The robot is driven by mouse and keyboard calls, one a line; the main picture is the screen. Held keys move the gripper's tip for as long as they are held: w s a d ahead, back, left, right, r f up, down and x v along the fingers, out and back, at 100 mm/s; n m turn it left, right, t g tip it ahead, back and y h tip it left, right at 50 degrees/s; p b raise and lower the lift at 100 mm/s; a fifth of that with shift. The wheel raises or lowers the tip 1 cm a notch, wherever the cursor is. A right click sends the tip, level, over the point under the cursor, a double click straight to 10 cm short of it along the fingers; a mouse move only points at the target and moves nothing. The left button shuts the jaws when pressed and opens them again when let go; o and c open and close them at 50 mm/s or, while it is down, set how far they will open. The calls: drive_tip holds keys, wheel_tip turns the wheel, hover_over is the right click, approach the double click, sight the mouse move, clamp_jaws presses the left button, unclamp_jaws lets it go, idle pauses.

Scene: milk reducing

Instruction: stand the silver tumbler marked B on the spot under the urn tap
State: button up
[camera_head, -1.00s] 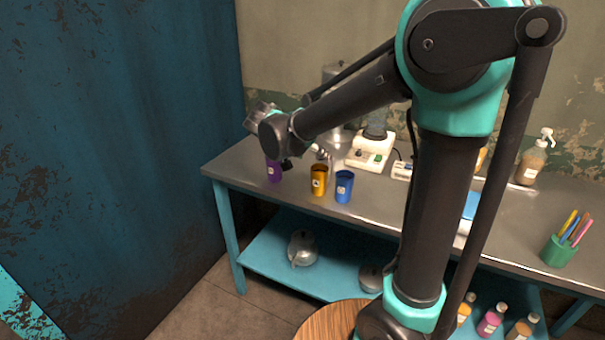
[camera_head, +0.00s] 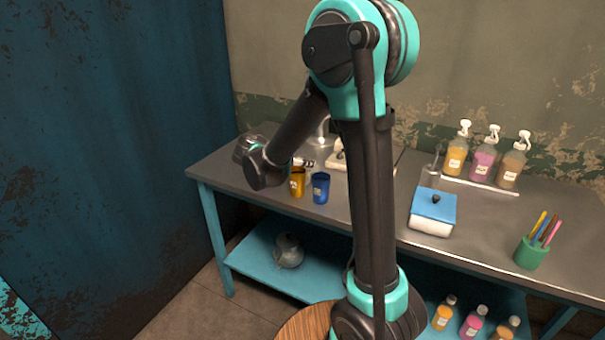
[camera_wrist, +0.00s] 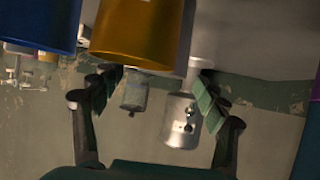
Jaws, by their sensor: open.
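No tumbler with a readable B is in view. In the wrist view, which is upside down, a gold tumbler (camera_wrist: 140,35) hangs large at the top between my gripper's fingers and a blue one (camera_wrist: 40,25) is at upper left. A silver urn-like vessel (camera_wrist: 178,125) is farther back. My gripper (camera_wrist: 155,92) is open, with nothing visibly held. In the head view the urn (camera_head: 322,130) is mostly behind my arm, and the spot under its tap is hidden.
The gold (camera_head: 297,182) and blue (camera_head: 320,188) tumblers stand close together on the metal bench (camera_head: 400,190). Spray bottles (camera_head: 483,160), a blue-topped box (camera_head: 433,208) and a green pen cup (camera_head: 531,252) are right.

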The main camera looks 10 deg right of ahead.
drive_tip(key=shift+x, duration=3.3)
drive_tip(key=shift+a+f, duration=0.1)
drive_tip(key=shift+f, duration=0.05)
drive_tip(key=shift+c, duration=0.2)
drive_tip(key=c, duration=1.4)
drive_tip(key=shift+c, duration=0.6)
